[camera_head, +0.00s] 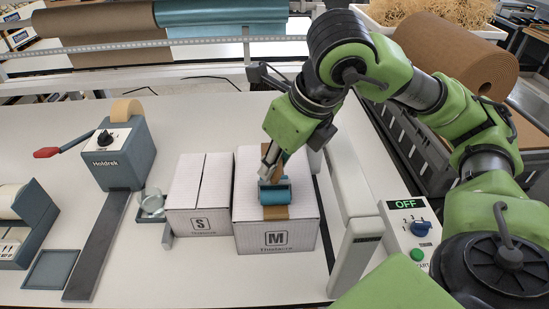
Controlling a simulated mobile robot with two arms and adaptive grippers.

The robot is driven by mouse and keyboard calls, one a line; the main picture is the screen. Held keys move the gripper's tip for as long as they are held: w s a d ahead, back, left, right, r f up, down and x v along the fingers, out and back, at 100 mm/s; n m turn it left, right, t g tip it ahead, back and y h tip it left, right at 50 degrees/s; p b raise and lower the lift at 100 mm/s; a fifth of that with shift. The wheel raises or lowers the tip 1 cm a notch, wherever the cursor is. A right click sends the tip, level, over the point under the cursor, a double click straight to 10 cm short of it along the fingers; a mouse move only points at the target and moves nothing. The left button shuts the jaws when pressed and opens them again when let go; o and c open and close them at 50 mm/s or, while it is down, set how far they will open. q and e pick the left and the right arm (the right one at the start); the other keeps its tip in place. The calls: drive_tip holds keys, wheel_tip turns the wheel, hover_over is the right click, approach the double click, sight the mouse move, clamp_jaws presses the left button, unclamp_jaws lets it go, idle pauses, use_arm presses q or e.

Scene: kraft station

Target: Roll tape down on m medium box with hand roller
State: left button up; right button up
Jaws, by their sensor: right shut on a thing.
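The medium box (274,237), white and marked M, stands upright on the table with its top flaps closed. A strip of brown tape (276,212) runs along the middle of its top and hangs a little over the front edge. The hand roller (274,194), with a blue cylinder, is on the tape near the middle of the top. My right gripper (268,173) reaches down from above and is shut on the hand roller, hiding part of its handle and the tape behind. My left gripper is not in view.
A small white box marked S (198,182) stands close against the left side of the medium box. A grey tape dispenser (120,150) with a red lever is at left. A sealing machine (352,215) with an OFF panel (406,204) is close at right. Bare table lies in front.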

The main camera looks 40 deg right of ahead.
drive_tip(key=shift+s+a, duration=0.6)
drive_tip(key=shift+s, duration=0.3)
drive_tip(key=shift+s, duration=0.1)
drive_tip(key=shift+s+a, duration=0.55)
drive_tip(key=shift+s, duration=0.3)
drive_tip(key=shift+w+r+p, duration=0.1)
drive_tip(key=shift+r+p, duration=2.1)
drive_tip(key=shift+r, duration=0.75)
